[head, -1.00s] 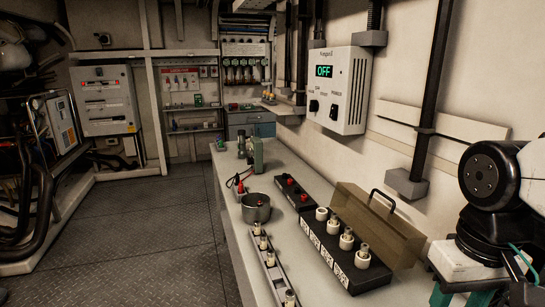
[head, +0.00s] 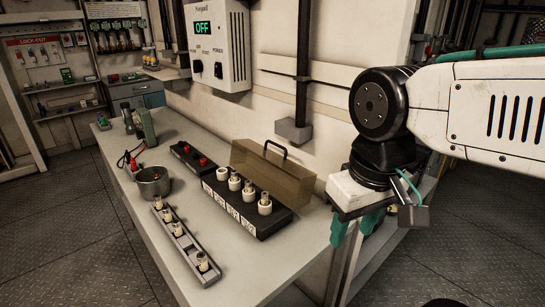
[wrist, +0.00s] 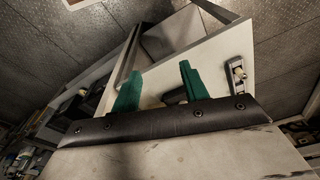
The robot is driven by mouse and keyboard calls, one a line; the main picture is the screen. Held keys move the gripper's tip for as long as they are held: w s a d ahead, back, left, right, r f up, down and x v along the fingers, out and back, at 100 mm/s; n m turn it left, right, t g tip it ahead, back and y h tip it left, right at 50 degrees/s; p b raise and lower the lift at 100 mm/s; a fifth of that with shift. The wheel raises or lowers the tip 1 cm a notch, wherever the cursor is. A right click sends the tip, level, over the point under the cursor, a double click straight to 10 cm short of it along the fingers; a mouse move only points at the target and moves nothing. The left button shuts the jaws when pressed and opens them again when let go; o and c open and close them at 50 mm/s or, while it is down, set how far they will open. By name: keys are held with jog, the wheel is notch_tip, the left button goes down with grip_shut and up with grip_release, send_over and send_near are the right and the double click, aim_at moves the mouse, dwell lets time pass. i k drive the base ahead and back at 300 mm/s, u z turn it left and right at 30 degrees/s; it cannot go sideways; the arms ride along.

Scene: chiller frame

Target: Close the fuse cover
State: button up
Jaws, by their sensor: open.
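The fuse cover (head: 292,186) is a see-through brown box lid with a black handle (head: 275,148). It stands raised along the wall side of the black fuse block (head: 262,229), so the white fuses (head: 235,182) are uncovered. My gripper (head: 356,226) has green fingers pointing down, apart from each other and with nothing between them. It is to the right of the cover, by the right end of the workbench, and does not touch the cover. The fingers also show in the wrist view (wrist: 160,88). I cannot clearly make out the cover in the wrist view.
The workbench (head: 262,275) also holds a grey fuse tray (head: 184,243), a metal pot (head: 152,182) and a small black box with red knobs (head: 185,155). A wall control box (head: 217,45) reads OFF. The bench front is clear, and open floor lies in front.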

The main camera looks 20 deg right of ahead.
aim_at(302, 198)
jog(key=z, duration=0.15)
jog(key=k, duration=0.45)
jog(key=z, duration=1)
jog(key=i, duration=0.65)
jog(key=u, duration=0.95)
jog(key=i, duration=0.25)
jog(key=u, duration=0.2)
